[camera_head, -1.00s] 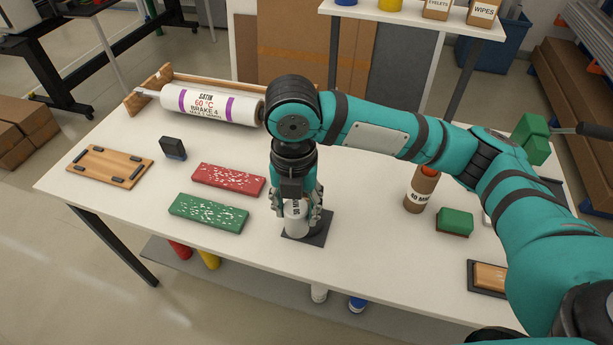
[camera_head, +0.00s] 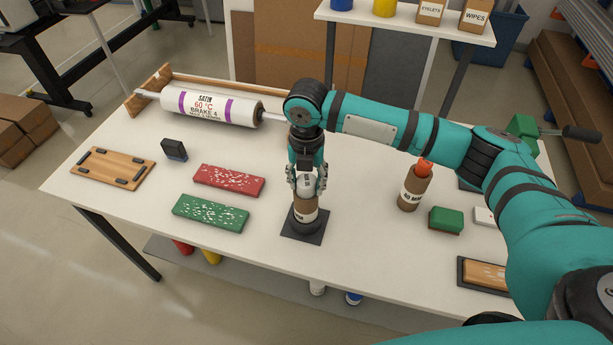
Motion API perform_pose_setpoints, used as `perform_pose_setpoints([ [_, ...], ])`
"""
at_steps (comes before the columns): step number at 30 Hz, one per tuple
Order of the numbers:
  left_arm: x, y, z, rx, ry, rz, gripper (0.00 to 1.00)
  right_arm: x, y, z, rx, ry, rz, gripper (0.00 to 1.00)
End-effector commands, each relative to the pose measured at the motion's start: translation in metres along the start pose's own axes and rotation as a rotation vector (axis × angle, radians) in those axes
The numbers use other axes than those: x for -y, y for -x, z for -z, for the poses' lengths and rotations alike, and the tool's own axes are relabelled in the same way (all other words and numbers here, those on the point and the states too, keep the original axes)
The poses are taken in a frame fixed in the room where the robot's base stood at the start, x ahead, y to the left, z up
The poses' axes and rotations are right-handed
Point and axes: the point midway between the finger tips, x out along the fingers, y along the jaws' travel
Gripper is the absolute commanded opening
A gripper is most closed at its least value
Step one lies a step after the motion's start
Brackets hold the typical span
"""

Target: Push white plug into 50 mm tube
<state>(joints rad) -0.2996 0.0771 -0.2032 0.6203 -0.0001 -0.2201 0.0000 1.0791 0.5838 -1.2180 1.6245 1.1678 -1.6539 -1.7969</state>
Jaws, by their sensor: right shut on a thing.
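A brown cardboard tube (camera_head: 304,206) with a white lettered label stands upright in a dark holder on a dark square base plate (camera_head: 291,235), near the front middle of the table. My right gripper (camera_head: 306,184) points down directly over the tube's top. Its fingers are shut around the white plug (camera_head: 306,181), which shows between them. The plug is in line with the tube mouth. The fingers hide the joint, so I cannot tell whether the plug touches or enters the tube. My left gripper is not in view.
A red block (camera_head: 229,180) and a green block (camera_head: 211,213) lie left of the tube. A labelled brown tube with an orange top (camera_head: 414,187) and a green-topped block (camera_head: 446,219) stand to the right. A white roll (camera_head: 210,106) lies behind. The table between is clear.

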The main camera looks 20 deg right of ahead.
Motion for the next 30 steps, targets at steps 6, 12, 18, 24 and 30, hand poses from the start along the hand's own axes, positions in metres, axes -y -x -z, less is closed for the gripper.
perform_pose_setpoints([
  [6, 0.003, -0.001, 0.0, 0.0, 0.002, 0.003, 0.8, 0.0, 0.0, 0.0, 0.0, 0.0, -0.001, 0.61],
  [12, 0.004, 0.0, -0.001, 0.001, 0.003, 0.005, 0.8, 0.0, 0.001, 0.0, 0.0, -0.001, -0.001, 0.66],
  [18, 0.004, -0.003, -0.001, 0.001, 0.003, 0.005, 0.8, -0.001, 0.006, 0.0, 0.001, -0.001, -0.002, 0.66],
  [24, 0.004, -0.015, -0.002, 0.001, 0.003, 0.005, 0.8, -0.001, 0.039, -0.002, 0.006, -0.001, -0.005, 0.66],
  [30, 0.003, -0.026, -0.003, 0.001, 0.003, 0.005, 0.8, -0.001, 0.082, -0.001, 0.004, -0.001, -0.004, 0.66],
])
